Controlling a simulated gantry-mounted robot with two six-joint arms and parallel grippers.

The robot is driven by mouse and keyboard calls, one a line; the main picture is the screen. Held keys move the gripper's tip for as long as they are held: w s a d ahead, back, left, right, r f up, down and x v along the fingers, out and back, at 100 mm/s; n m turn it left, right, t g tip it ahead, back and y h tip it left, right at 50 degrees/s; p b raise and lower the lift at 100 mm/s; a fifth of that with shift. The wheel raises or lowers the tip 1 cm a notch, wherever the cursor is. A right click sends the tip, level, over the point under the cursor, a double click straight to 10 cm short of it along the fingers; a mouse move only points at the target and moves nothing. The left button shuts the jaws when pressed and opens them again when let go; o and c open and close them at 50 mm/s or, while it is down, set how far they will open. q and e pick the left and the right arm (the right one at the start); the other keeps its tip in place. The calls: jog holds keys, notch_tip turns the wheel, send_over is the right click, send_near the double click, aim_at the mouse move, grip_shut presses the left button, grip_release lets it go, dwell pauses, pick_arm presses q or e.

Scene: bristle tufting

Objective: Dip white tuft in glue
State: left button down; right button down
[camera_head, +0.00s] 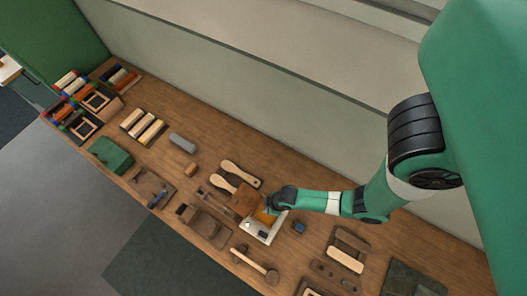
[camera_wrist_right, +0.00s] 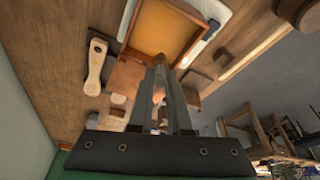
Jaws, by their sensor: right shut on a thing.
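The glue tray (camera_head: 264,216) is a shallow wood-rimmed box with an amber fill, standing on a white plate (camera_head: 262,233). In the wrist view its amber fill (camera_wrist_right: 168,32) lies just beyond the fingertips. My right gripper (camera_head: 270,207) is at the tray, and its fingers (camera_wrist_right: 160,70) point at the tray's near edge. It is shut on the tuft, of which only a small tan end (camera_wrist_right: 160,58) shows at the fingertips. The tuft's white colour cannot be made out, and I cannot tell whether it touches the glue. My left gripper is not in view.
A wooden block (camera_head: 242,200) stands close left of the tray. Pale brush bodies (camera_head: 240,173) lie behind it. A mallet (camera_head: 256,265) lies in front, and a small dark blue-topped box (camera_head: 298,228) stands to the right. Several coloured bundles (camera_head: 75,85) fill racks at the far left.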

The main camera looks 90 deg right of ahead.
jog(key=shift+f+b, duration=2.75)
jog(key=shift+f, duration=0.4)
notch_tip(320, 180, up, 6)
jog(key=p, duration=0.5)
jog(key=shift+f+p, duration=0.25)
jog(key=shift+p, duration=0.05)
jog(key=shift+r, duration=1)
